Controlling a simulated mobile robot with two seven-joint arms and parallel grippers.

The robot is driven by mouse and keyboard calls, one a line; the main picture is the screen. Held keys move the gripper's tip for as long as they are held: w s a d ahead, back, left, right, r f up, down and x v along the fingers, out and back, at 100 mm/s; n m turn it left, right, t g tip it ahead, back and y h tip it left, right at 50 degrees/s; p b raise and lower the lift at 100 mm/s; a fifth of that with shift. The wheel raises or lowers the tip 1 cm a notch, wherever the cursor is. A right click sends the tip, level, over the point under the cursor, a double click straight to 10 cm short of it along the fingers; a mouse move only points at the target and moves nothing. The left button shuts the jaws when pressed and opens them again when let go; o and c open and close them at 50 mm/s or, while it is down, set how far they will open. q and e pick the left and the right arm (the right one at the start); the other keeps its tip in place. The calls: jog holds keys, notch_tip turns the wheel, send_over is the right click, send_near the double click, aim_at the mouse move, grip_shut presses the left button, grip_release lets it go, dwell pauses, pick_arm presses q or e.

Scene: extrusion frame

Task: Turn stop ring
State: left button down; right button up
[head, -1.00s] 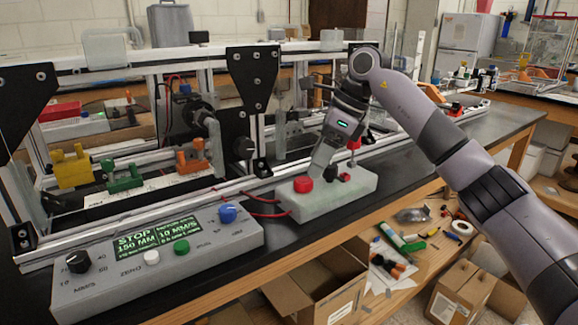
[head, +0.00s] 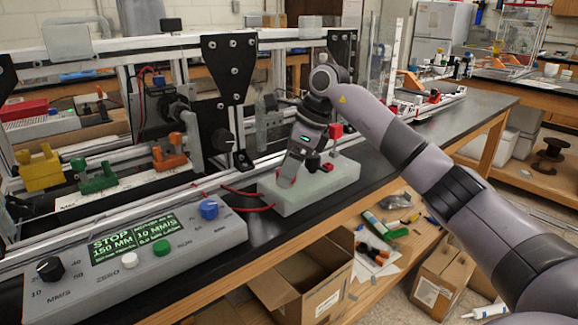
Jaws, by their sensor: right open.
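My right gripper (head: 287,177) points down at the left part of a pale grey box (head: 335,181) on the black bench. No part is plainly marked as the stop ring. The control panel (head: 110,290) at front left has a blue knob (head: 209,210), a black knob (head: 50,269) and a green display (head: 133,238) reading STOP 150 MM. My left gripper is not in view.
An aluminium extrusion frame (head: 130,153) with black brackets (head: 229,70) stands behind the box. Red wires (head: 245,191) run to the box.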

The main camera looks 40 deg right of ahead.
jog(key=c, duration=1.1)
jog(key=shift+m, duration=0.4)
jog(key=shift+r+m+t+h+p, duration=0.1)
jog(key=shift+m+t+h+p, duration=0.25)
jog(key=shift+m+p, duration=0.5)
jog(key=m+h, duration=0.1)
jog(key=m, duration=0.2)
jog(key=shift+s+a+m+t+p, duration=0.1)
jog(key=shift+m+t+p, duration=0.25)
jog(key=shift+p, duration=0.05)
jog(key=m+h, duration=0.1)
jog(key=m, duration=0.2)
jog(key=shift+a+h+p, duration=0.1)
jog(key=shift+h+p, duration=0.15)
jog(key=shift+p, duration=0.05)
jog(key=shift+m, duration=0.5)
